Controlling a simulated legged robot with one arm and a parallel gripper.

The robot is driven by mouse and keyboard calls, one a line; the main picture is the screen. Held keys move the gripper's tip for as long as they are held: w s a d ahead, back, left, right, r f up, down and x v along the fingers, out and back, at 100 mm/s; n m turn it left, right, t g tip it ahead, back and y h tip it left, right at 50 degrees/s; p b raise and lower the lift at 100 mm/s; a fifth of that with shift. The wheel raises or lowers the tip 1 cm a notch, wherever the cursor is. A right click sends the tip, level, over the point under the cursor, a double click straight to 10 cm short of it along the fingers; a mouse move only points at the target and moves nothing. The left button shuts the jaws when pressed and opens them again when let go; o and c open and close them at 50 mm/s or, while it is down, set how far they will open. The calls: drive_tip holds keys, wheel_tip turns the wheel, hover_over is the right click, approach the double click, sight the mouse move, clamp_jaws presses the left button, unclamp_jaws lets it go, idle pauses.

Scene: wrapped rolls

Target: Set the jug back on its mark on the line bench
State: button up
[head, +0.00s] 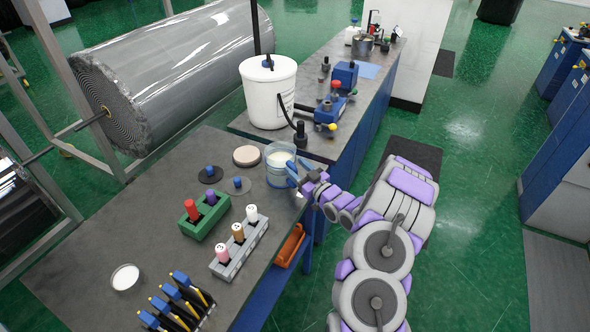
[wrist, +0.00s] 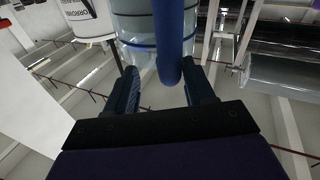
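The jug (head: 281,160) is clear, with pale contents and a blue handle. In the head view it is upright by the right edge of the line bench (head: 112,215). My gripper (head: 303,180) is at its handle side. In the wrist view the jug (wrist: 150,28) is ahead and its blue handle (wrist: 170,45) comes down between the fingers of my gripper (wrist: 163,88). The fingers are apart, with a clear gap on the left of the handle; the right finger is close to it. Which bench spot is the jug's mark I cannot tell.
A white bucket (head: 268,92) stands behind the jug. A pinkish disc (head: 247,156) and two discs with blue knobs lie left of it. A green rack (head: 205,214) and a grey rack (head: 240,250) hold capped bottles nearer. A shallow dish (head: 125,277) sits front left.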

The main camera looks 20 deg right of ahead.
drive_tip(key=shift+d, duration=0.5)
drive_tip(key=r+p+v, duration=0.1)
drive_tip(key=v, duration=0.8)
drive_tip(key=s+a+r+g+h, duration=0.1)
drive_tip(key=a+r+g+h, duration=0.2)
drive_tip(key=a+g+h, duration=0.45)
drive_tip(key=s+a+r+m+g, duration=0.1)
drive_tip(key=s+a+r+g, duration=0.3)
drive_tip(key=s, duration=0.9)
drive_tip(key=s+a+r+m+g+y, duration=0.1)
drive_tip(key=s+a+r+g, duration=0.3)
drive_tip(key=s, duration=0.9)
drive_tip(key=s+a+r+m+g+y, duration=0.1)
drive_tip(key=s+a+r+g, duration=0.3)
drive_tip(key=s, duration=0.9)
drive_tip(key=a+r+m, duration=0.1)
drive_tip(key=a+r, duration=0.1)
drive_tip(key=a, duration=0.1)
drive_tip(key=shift+g, duration=0.35)
